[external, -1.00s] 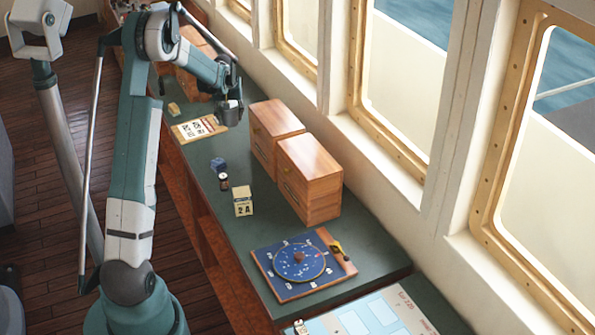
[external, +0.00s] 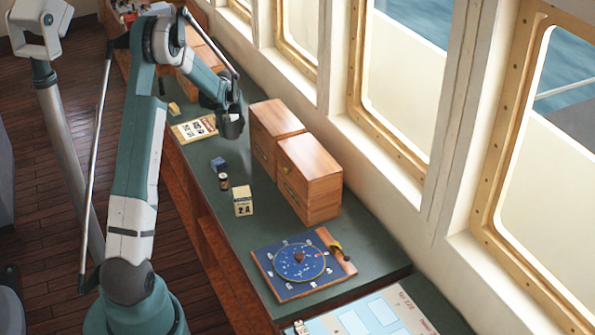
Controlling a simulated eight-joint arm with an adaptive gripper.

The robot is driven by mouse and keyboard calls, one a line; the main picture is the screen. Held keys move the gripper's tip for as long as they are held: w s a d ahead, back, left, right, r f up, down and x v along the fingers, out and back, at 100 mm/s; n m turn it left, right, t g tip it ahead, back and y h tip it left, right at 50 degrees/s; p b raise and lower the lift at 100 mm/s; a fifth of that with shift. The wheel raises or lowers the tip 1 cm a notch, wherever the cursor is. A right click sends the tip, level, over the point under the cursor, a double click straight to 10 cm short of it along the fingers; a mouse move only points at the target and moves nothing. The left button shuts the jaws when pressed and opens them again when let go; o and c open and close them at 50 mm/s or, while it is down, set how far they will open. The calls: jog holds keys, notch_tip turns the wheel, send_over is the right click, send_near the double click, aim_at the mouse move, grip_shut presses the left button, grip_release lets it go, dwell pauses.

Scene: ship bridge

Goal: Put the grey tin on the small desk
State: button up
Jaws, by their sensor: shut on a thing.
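My gripper (external: 231,112) is above the far half of the green-topped counter (external: 222,258), left of the wooden drawer boxes. It is shut on a dark grey thing, which I take to be the grey tin (external: 232,129); it is small and partly covered by the fingers. I cannot tell from this view whether the tin touches the counter top. I cannot tell for sure which surface is the small desk.
Two wooden drawer boxes (external: 310,177) stand by the windows. A calendar card (external: 194,129), a blue cube (external: 218,164), a small dark jar (external: 223,181), a cream block (external: 243,202) and a blue dial board (external: 299,263) sit on the counter. Bare green top lies between them.

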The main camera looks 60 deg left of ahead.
aim_at(232, 134)
jog(key=shift+f, duration=1.9)
jog(key=shift+f, duration=0.15)
jog(key=o, duration=1)
jog(key=shift+r, duration=0.2)
jog(key=shift+v, duration=5.95)
jog(key=shift+c, duration=1.1)
